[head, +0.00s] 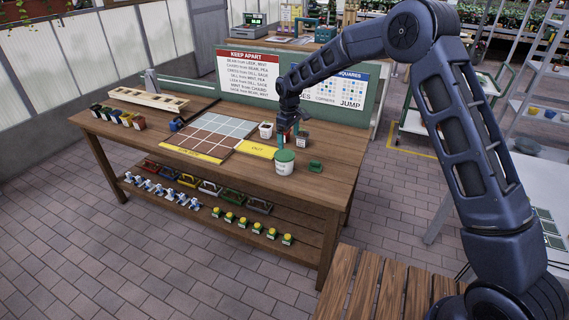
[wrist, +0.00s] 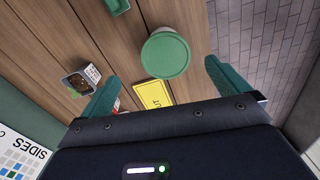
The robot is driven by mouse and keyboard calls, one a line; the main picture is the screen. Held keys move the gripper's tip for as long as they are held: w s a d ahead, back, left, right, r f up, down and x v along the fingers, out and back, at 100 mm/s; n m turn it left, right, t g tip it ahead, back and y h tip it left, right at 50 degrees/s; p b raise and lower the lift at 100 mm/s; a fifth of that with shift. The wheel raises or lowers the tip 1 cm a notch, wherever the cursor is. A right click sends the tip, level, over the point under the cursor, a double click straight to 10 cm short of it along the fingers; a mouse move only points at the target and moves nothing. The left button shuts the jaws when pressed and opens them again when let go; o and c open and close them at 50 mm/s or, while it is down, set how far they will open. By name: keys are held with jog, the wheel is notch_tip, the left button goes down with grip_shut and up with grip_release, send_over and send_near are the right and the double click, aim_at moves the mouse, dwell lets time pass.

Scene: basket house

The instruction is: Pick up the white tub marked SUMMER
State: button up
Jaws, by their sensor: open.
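A white tub with a green lid (head: 284,166) stands upright on the wooden workbench (head: 330,180), near its front right part. Its label is too small to read in the head view. In the wrist view only its round green lid (wrist: 166,54) shows clearly, between and beyond my two green fingers. My gripper (head: 288,138) is open and empty, just above and behind the tub. In the wrist view my gripper (wrist: 161,72) has its fingers spread wide, one on each side of the lid, apart from it.
A small labelled pot (head: 302,141) stands behind the tub; it also shows in the wrist view (wrist: 80,82). A green item (head: 315,165) lies right of the tub. A yellow card (head: 257,150) and white pot (head: 265,130) are left. Signboards stand along the bench's back.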

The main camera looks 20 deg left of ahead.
aim_at(285, 154)
jog(key=shift+s+a+f, duration=0.3)
jog(key=shift+a+f, duration=0.25)
jog(key=shift+f, duration=0.1)
notch_tip(285, 154, down, 5)
jog(key=shift+f, duration=0.2)
jog(key=shift+a+f, duration=0.2)
jog(key=shift+f, duration=2.4)
jog(key=shift+c, duration=0.4)
jog(key=c, duration=1.1)
